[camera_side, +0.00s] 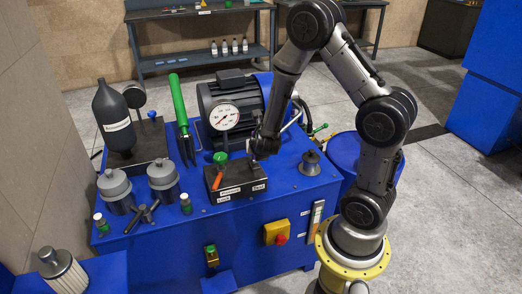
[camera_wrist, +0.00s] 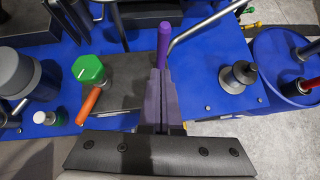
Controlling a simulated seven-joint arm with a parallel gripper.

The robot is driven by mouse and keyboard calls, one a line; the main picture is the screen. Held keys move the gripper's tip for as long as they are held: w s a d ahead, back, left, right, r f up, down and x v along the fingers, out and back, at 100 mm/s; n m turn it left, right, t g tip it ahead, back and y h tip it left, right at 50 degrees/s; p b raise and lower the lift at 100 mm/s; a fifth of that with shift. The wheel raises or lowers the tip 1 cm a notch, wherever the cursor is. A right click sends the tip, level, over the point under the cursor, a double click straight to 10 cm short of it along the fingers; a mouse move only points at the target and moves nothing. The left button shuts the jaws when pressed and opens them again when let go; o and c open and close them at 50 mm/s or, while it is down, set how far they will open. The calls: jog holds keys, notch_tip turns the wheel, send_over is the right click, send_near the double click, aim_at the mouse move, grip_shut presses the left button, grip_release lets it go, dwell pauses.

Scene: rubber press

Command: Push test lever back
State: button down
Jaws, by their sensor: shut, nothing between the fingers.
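The dark valve block (camera_side: 240,186) sits on the blue press top, with small white labels on its front edge; the right one seems to read "Test". A purple-topped lever, which I take to be the test lever, stands at the block's right side in the wrist view (camera_wrist: 164,42). In the side view only a small purple bit (camera_side: 254,156) shows beside my gripper (camera_side: 262,150). My gripper also shows in the wrist view (camera_wrist: 160,75), with its fingers shut together right at the lever. Its fingers hide the lever's lower part, and I cannot tell whether they touch it.
An orange lever (camera_wrist: 89,106) and a green hexagonal knob (camera_wrist: 90,70) stand left of my gripper. A bent metal rod (camera_wrist: 200,24) passes close on the right. A grey spool-shaped knob (camera_side: 310,163) stands further right. The motor and pressure gauge (camera_side: 224,117) stand behind.

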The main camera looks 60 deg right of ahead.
jog(key=v, duration=1)
jog(key=shift+r, duration=0.25)
jog(key=s+r+m, duration=0.7)
jog(key=r+m, duration=0.5)
jog(key=m, duration=0.1)
jog(key=s+a+m+y, duration=0.3)
jog(key=a+m+y, duration=0.1)
jog(key=a, duration=0.3)
jog(key=s+a+m+y, duration=0.3)
jog(key=a+m+y, duration=0.1)
jog(key=a+m, duration=0.2)
jog(key=shift+a+m, duration=0.35)
jog(key=shift+m, duration=0.45)
jog(key=shift+s+f, duration=0.1)
